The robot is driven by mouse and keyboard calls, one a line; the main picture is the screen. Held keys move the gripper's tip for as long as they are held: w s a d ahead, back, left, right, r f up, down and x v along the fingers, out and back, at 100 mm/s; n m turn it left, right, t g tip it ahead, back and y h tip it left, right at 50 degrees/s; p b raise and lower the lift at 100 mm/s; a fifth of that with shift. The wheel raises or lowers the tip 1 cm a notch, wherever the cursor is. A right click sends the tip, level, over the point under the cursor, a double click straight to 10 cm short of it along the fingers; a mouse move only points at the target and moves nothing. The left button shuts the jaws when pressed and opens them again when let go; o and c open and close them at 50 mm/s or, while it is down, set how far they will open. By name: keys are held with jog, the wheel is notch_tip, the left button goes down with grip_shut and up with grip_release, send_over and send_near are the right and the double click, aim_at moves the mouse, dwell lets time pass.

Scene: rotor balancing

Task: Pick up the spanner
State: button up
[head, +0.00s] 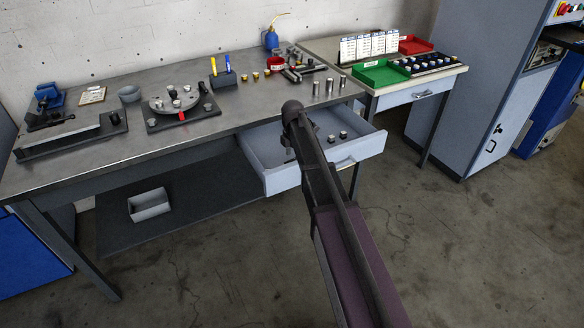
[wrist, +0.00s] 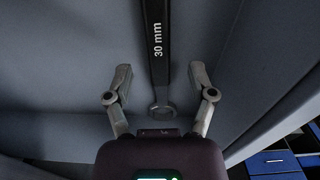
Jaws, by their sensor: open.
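The spanner (wrist: 158,50) is dark, with "30 mm" in white on its shaft and a ring end toward my gripper. It lies in the open grey drawer (head: 368,149). My gripper (wrist: 160,75) is open, one finger on each side of the spanner's shaft, with a gap on both sides and nothing held. The spanner's far end is out of the wrist view. In the head view my arm covers most of the gripper and I cannot make out the spanner there.
Two small dark-topped parts (head: 337,136) sit in the drawer right of my arm. The workbench (head: 100,180) above holds a rotor fixture (head: 178,105) and several metal cylinders. A side table with a green tray (head: 381,75) stands at right. The drawer walls are close around my gripper.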

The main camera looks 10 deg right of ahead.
jog(key=shift+f+b, duration=0.7)
jog(key=shift+f, duration=0.3)
grip_shut()
